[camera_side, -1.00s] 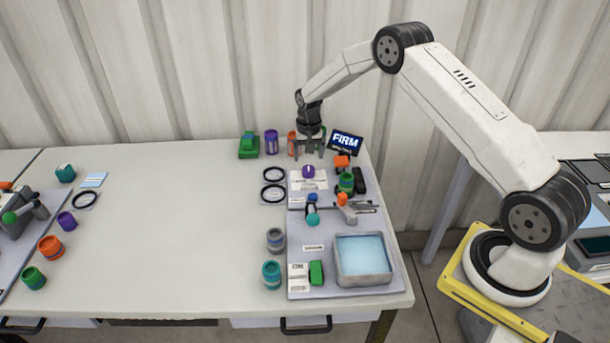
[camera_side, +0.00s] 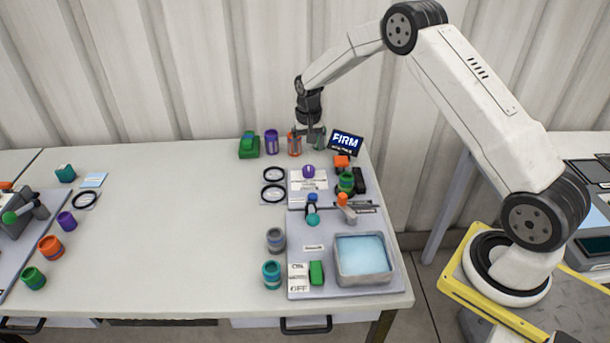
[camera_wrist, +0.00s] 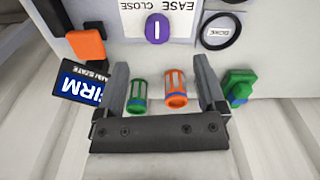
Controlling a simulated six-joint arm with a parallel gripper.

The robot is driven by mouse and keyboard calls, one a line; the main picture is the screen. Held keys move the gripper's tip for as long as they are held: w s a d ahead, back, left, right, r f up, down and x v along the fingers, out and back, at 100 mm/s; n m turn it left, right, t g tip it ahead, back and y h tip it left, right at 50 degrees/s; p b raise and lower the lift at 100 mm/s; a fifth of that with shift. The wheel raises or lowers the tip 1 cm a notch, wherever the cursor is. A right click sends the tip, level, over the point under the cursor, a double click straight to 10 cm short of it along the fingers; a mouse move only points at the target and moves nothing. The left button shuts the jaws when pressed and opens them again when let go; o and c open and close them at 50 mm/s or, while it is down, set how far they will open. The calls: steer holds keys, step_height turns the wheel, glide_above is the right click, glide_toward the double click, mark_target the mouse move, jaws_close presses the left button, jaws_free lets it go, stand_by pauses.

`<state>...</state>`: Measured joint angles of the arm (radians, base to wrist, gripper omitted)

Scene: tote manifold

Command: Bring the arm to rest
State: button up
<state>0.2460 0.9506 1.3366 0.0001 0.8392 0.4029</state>
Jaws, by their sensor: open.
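My gripper (camera_side: 312,143) hangs at the back of the table, just left of the dark FIRM sign (camera_side: 346,142). In the wrist view its two fingers (camera_wrist: 160,66) stand wide apart with nothing held between them. An orange canister (camera_wrist: 175,90) and a green canister (camera_wrist: 138,96) show in the gap between the fingers, apart from them. In the side view the orange canister (camera_side: 294,145) stands just left of my gripper; the green one is largely hidden.
A green block (camera_side: 249,146) and a purple canister (camera_side: 271,141) stand left of my gripper. The table's middle is clear.

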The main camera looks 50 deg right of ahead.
steer(key=s+a+r+n+t, duration=0.1)
steer(key=s+a+r+n, duration=0.3)
steer(key=s+a+r, duration=0.6)
steer(key=s+a+n+t, duration=0.1)
steer(key=s+a+n, duration=0.2)
steer(key=s, duration=1.2)
steer(key=shift+s+a+f, duration=0.25)
steer(key=shift+s+f, duration=0.1)
